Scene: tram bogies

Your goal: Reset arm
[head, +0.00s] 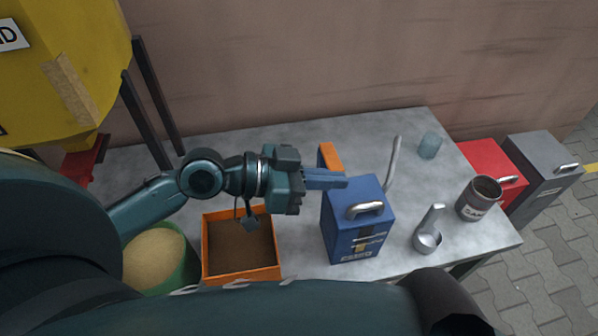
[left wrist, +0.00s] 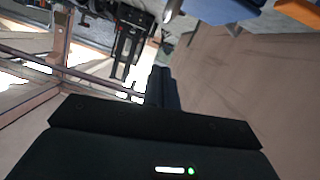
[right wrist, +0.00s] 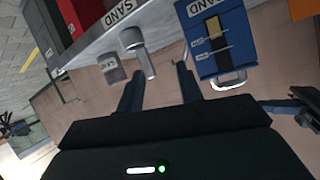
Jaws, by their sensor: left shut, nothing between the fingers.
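My left arm reaches in from the left in the head view, over the table. The left gripper (head: 343,181) has its fingers together and empty, pointing right, by the upper left of a blue box (head: 350,235) with a metal handle; I cannot tell if they touch. In the left wrist view the left fingers (left wrist: 161,88) also lie together. My right gripper (right wrist: 158,82) shows in the right wrist view with fingers apart and nothing between them. The blue box (right wrist: 218,45) and a metal scoop (right wrist: 136,42) lie beyond its fingertips. The right gripper is not seen in the head view.
The grey table (head: 300,140) also holds an orange bin (head: 240,274) of brown material, a green tub (head: 190,270) of sand, a metal ladle (head: 428,238), a can (head: 478,198) and a glass (head: 429,145). Red (head: 490,170) and grey (head: 545,170) boxes stand beyond its right end.

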